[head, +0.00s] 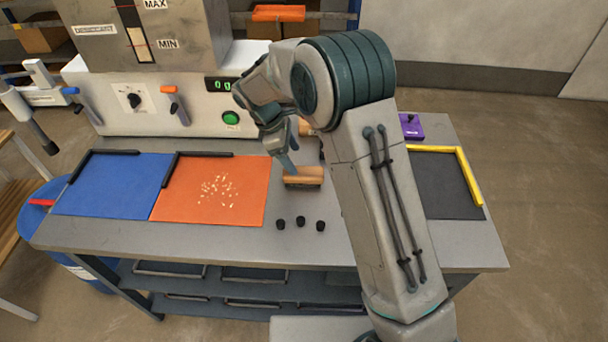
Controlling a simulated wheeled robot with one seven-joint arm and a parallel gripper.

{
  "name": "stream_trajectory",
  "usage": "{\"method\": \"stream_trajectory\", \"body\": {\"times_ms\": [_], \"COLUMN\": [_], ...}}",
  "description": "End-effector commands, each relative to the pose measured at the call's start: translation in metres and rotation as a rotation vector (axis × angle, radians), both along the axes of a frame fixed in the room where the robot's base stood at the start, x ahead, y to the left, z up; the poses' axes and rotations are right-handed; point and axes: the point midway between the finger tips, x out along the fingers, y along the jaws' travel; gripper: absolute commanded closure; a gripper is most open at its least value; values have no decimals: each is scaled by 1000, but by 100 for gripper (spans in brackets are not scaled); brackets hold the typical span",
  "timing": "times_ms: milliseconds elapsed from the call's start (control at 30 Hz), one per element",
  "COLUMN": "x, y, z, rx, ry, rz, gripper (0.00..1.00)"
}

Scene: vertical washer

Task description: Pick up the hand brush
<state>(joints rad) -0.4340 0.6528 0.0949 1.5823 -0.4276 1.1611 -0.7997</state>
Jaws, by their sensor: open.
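The hand brush (304,177) has a wooden, tan-brown body. It lies on the grey workbench, right of the orange mat. My gripper (289,168) points down at the brush's left end, just above or touching it; I cannot tell which. The fingers are small in this view, and my arm hides part of the area behind them. The brush rests on the bench and is not lifted.
An orange mat (240,205) with pale crumbs and a blue mat (105,200) lie to the left. Several black knobs (300,221) stand in front of the brush. A black mat (440,200) with a yellow edge lies right. The washer (150,105) stands behind.

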Motion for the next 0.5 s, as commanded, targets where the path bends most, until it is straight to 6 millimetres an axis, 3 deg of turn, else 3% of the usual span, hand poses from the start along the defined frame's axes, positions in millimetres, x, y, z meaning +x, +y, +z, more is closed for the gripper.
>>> {"method": "stream_trajectory", "body": {"times_ms": [100,367,500], "x": [-1,-1,-2], "y": [-8,-15,-23], "z": [-18,-36,-55], "rx": [-2,-1,-1], "ry": [1,1,3], "rz": [1,-1,0], "gripper": [29,29,29]}}
